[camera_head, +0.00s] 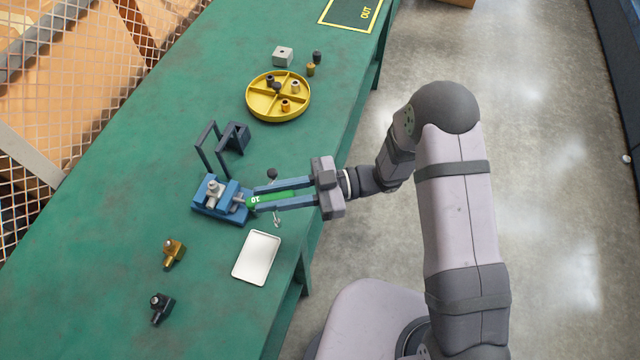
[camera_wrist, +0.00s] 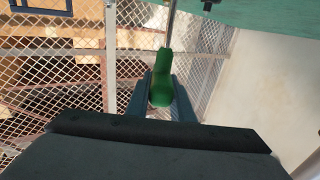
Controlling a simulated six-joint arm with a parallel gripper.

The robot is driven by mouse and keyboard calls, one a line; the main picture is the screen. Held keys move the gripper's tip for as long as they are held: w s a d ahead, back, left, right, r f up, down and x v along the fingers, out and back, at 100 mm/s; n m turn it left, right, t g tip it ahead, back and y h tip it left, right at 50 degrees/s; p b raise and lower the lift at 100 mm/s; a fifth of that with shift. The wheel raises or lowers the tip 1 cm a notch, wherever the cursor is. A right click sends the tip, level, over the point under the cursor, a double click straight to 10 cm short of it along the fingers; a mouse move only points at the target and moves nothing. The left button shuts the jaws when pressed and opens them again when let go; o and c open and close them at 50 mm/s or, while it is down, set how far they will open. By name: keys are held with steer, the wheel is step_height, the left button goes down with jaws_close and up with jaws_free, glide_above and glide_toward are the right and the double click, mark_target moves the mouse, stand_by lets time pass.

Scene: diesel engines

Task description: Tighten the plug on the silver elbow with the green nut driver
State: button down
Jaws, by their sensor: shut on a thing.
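The silver elbow (camera_head: 214,190) sits upright in a blue vise (camera_head: 207,209) on the green bench. Its plug is too small to make out clearly. My gripper (camera_head: 254,200) is shut on the handle of the green nut driver (camera_head: 285,195), with one finger on each side, just right of the vise. The driver's label reads 10. In the wrist view the green handle (camera_wrist: 160,92) lies between my fingers and its thin metal shaft (camera_wrist: 171,25) runs away from me. I cannot tell whether the driver's tip touches the plug.
A blue stand (camera_head: 207,145) rises behind the vise. A yellow divided tray (camera_head: 250,103) holds small parts. A white tray (camera_head: 257,255) lies in front. A brass elbow (camera_head: 173,254) and a black elbow (camera_head: 160,307) lie at the front left. A grey block (camera_head: 282,56) is farther back.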

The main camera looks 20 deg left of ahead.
steer(key=s+a+r+n+g+h+p, duration=0.25)
steer(key=s+a+r+p, duration=0.2)
steer(key=a+r, duration=0.5)
steer(key=w+a+r+m+t+y+b, duration=0.1)
steer(key=w+a+r+m+t+y, duration=0.1)
steer(key=w+a+r, duration=0.3)
steer(key=w+a, duration=0.3)
steer(key=a, duration=0.1)
steer(key=shift+a, duration=0.2)
steer(key=shift+w+f+m+t+y, duration=0.1)
steer(key=shift+f+m+t+y, duration=0.05)
steer(key=shift+m+t+y, duration=0.1)
step_height(320, 180, down, 8)
steer(key=b, duration=0.5)
steer(key=shift+r, duration=0.25)
steer(key=shift+f+b, duration=1)
steer(key=shift+b, duration=0.1)
stand_by(0.8)
